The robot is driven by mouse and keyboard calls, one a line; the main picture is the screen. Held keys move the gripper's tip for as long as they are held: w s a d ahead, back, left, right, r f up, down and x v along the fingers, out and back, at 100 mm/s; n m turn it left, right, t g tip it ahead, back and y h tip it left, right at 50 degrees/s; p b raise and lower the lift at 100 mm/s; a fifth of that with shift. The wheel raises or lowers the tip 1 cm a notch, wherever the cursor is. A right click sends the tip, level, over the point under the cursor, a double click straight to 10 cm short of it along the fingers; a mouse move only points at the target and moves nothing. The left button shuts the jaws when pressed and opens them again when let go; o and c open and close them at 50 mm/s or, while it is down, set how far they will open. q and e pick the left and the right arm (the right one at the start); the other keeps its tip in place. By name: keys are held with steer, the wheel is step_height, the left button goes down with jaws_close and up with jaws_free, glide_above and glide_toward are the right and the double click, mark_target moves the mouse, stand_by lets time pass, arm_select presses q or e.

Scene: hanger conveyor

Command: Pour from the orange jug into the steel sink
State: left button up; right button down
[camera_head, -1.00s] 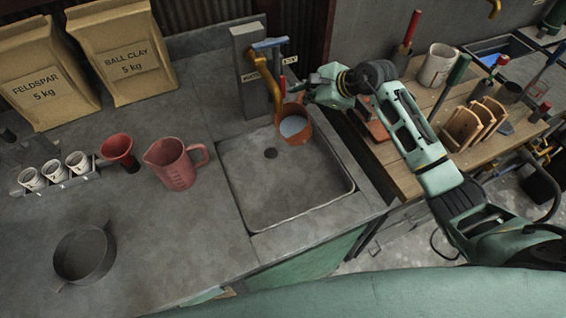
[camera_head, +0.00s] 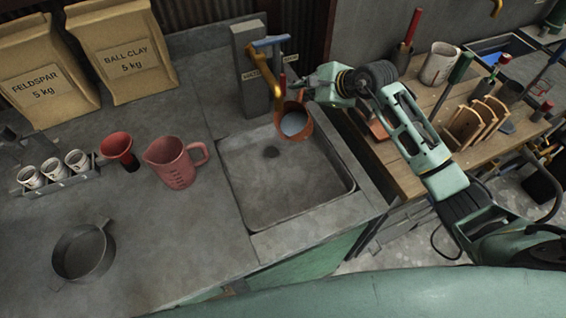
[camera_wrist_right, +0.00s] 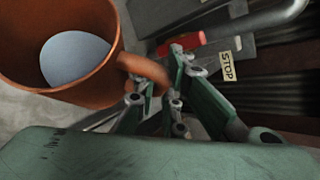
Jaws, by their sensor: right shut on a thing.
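The orange jug (camera_head: 305,133) hangs over the far right corner of the steel sink (camera_head: 285,195), just beside the brass tap. My right gripper (camera_head: 311,93) is shut on the jug's handle. In the right wrist view, the fingers (camera_wrist_right: 157,88) close around the handle and the jug (camera_wrist_right: 112,78) fills the left side. Pale blue-grey liquid shows inside the jug. No stream from the jug is visible. The sink basin looks empty, with a dark drain near its far side. My left gripper is not in view.
The brass tap (camera_head: 277,85) with a blue lever stands close to the jug on a grey post (camera_head: 250,85). A red measuring jug (camera_head: 175,163), a red funnel (camera_head: 119,148) and a grey pan (camera_head: 84,252) stand left of the sink. A wooden tool bench (camera_head: 400,170) is at right.

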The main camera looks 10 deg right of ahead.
steer(key=shift+r, duration=0.15)
steer(key=shift+a+r+t+b, duration=0.1)
steer(key=shift+t+b, duration=0.2)
steer(key=shift+s+r+n, duration=0.15)
steer(key=shift+r+n, duration=0.05)
steer(key=shift+n, duration=0.1)
steer(key=shift+b, duration=0.3)
steer(key=shift+s+a+t, duration=0.1)
steer(key=shift+t, duration=0.3)
steer(key=shift+r+h+b, duration=0.1)
steer(key=shift+h+b, duration=0.25)
steer(key=shift+h, duration=0.05)
steer(key=shift+r, duration=0.15)
steer(key=shift+s+a+n+t, duration=0.1)
steer(key=shift+n+t, duration=0.2)
